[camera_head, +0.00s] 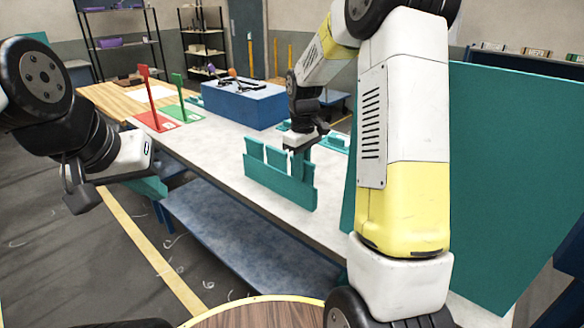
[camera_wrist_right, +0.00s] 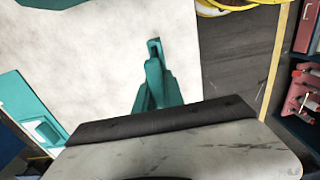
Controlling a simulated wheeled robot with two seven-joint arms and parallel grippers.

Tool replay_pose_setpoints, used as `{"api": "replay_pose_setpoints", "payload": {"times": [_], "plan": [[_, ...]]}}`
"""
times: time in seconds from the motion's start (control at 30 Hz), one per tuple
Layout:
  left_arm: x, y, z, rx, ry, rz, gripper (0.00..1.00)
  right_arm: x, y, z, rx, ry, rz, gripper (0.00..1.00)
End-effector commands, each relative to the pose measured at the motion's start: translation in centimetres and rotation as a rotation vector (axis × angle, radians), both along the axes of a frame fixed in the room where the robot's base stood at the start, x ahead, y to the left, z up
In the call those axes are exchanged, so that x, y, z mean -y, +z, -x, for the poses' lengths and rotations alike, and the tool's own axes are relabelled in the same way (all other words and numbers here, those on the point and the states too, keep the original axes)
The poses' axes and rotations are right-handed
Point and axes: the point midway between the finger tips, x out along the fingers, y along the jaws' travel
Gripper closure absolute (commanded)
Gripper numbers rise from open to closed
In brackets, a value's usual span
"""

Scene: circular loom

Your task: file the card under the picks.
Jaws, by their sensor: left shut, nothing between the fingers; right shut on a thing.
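A low teal rack (camera_head: 280,187) stands near the front edge of the grey table, with upright teal cards in a row in it. Two cards, the left (camera_head: 254,147) and the middle (camera_head: 278,156), stand free. My right gripper (camera_head: 300,146) points down above the rack's right end, shut on a teal card (camera_head: 300,164) that stands upright at the rack; whether it is seated there I cannot tell. The right wrist view shows teal parts (camera_wrist_right: 155,85) beyond the gripper's edge; its fingertips are hidden there. My left gripper (camera_head: 80,196) is shut and empty, left of the table.
A red upright post (camera_head: 150,95) and a green one (camera_head: 180,95) stand on coloured mats at the table's far left. A blue box (camera_head: 240,104) with black tools on top stands behind the rack. A large teal panel (camera_head: 510,170) rises at the right.

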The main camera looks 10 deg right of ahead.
Motion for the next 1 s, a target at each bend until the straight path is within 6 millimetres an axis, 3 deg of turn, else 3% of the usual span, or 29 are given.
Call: {"api": "replay_pose_setpoints", "payload": {"times": [0.67,1.0], "plan": [[0.0,0.0,0.0,0.0,0.0,0.0,1.0,0.0,1.6,0.0,0.001,0.0,0.0,1.0],[0.0,0.0,0.0,0.0,0.0,0.0,1.0,0.0,5.2,-0.1,0.003,0.001,0.0,1.0]]}}
